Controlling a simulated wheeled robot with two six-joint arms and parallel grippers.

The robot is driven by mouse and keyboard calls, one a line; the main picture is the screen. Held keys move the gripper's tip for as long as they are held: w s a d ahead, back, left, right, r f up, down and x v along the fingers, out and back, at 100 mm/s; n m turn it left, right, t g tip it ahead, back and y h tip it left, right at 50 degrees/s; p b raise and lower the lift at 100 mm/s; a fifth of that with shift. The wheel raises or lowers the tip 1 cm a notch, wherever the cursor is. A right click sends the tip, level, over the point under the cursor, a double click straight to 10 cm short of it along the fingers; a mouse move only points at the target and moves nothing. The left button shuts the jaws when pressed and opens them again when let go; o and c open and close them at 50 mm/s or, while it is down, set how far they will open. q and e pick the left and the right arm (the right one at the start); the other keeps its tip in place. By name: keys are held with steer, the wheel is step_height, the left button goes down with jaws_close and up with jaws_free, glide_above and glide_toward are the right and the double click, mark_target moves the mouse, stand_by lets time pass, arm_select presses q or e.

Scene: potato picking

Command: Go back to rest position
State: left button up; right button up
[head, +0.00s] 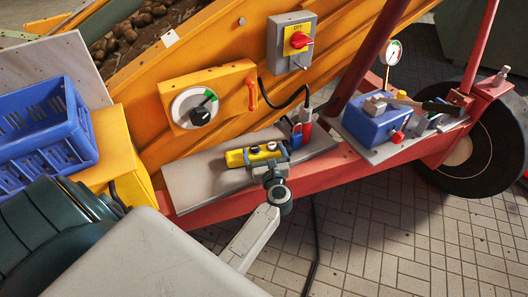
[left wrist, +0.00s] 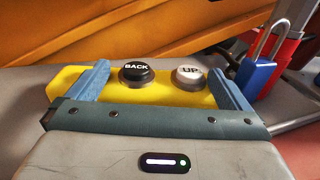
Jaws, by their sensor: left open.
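My left gripper (head: 271,158) is over the grey shelf, at the yellow button box (head: 240,156). In the left wrist view, its two blue-grey fingers (left wrist: 161,85) are spread wide and nothing is clamped between them. The yellow box (left wrist: 155,93) shows between and beyond the fingers, with a black BACK button (left wrist: 136,74) and a white UP button (left wrist: 189,75) in the gap. I cannot tell whether the fingers touch the box. My right gripper is not in view.
The grey shelf (head: 185,185) sits on the red frame (head: 215,210) before an orange machine wall (head: 140,100). A blue padlock (left wrist: 258,72) is close right of the right finger. A blue crate (head: 40,135) stands left; a tool tray (head: 375,150) lies right. Tiled floor (head: 400,240) is open.

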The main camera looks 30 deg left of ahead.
arm_select(q)
steer(key=v, duration=0.7)
steer(key=shift+s+d, duration=0.1)
